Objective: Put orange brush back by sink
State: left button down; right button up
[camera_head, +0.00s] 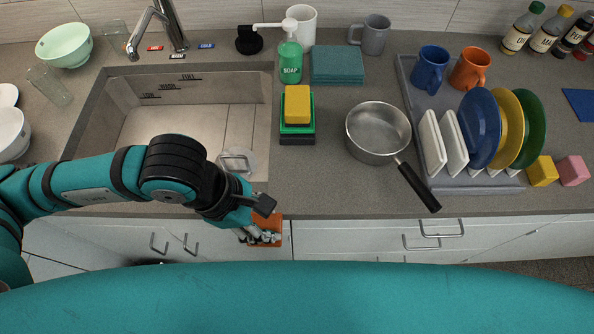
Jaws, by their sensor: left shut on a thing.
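My left gripper (262,222) is at the counter's front edge, below the right front corner of the sink. It is shut on the orange brush (268,226), of which an orange block part shows; the gripper hides some of it. The sink (180,112) is a wide grey basin at the left of the counter, with a small clear item inside near my arm. The green soap bottle (290,60) and a black holder with a yellow sponge (297,105) on green stand right of the sink. My right gripper is not in view.
A steel pan (378,132) stands right of the sponge, its black handle pointing to the front edge. A grey dish rack (470,185) holds plates and mugs at the right. Folded teal cloths (337,65) lie behind. The counter between sponge and front edge is clear.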

pick_arm(q)
jog(key=w+b, duration=0.1)
jog(key=b, duration=0.1)
jog(key=w+d+b, duration=0.1)
jog(key=shift+w+f, duration=0.25)
jog(key=shift+w, duration=0.1)
jog(key=w+d+f, duration=0.1)
jog(key=w, duration=0.3)
jog(key=w+d+f+p, duration=0.1)
jog(key=w+d, duration=0.1)
jog(key=w, duration=0.2)
jog(key=w+d+f+p, duration=0.1)
jog(key=w+f, duration=0.1)
jog(key=w, duration=0.2)
jog(key=shift+d+f, duration=0.1)
jog(key=shift+d, duration=0.2)
jog(key=shift+f, duration=0.2)
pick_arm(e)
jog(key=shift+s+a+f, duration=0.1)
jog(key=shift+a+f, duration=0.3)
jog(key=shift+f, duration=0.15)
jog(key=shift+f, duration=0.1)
